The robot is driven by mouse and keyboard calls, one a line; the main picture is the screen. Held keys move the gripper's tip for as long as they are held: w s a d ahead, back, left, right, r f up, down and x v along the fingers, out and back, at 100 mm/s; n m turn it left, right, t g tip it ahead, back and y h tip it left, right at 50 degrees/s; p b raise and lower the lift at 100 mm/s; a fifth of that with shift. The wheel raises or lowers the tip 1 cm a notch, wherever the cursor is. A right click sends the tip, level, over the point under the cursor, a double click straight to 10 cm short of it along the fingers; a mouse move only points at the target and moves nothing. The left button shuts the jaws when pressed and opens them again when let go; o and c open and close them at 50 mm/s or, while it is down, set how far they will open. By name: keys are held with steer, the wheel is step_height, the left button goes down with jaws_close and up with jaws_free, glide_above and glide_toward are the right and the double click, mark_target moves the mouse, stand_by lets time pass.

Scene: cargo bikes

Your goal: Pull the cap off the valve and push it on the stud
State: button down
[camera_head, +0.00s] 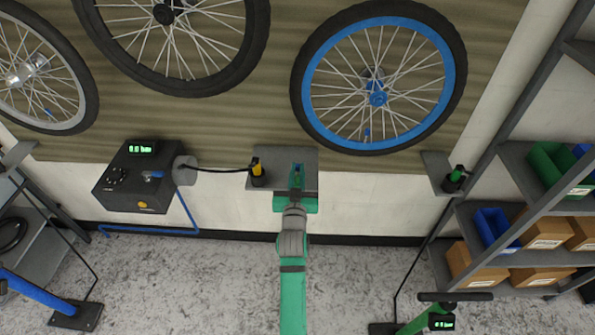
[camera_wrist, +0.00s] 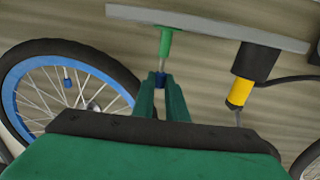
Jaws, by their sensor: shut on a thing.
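My gripper (camera_head: 297,168) is at the small grey plate (camera_head: 268,158) below the wheels. In the wrist view its green fingers (camera_wrist: 161,80) are shut on a small dark blue piece, which looks like the cap (camera_wrist: 160,77). A green stud (camera_wrist: 165,43) juts from the plate in line with the fingers. The cap is at the stud's free end; I cannot tell whether it touches or sits on it. The blue-rimmed wheel (camera_head: 456,68) has a blue-coloured valve (camera_head: 366,133) at its lower rim, away from my gripper.
A yellow and black tool (camera_head: 257,170) stands on the same plate, close left of my gripper, with a cable to the gauge box (camera_head: 140,180). Another plate (camera_head: 437,168) holds a green and black tool (camera_head: 456,176). Shelves with bins (camera_head: 490,228) stand right.

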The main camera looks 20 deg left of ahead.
steer(key=shift+f, duration=0.1)
stand_by(0.3)
steer(key=c, duration=1.4)
jaws_free()
steer(key=shift+o, duration=0.2)
steer(key=v, duration=1)
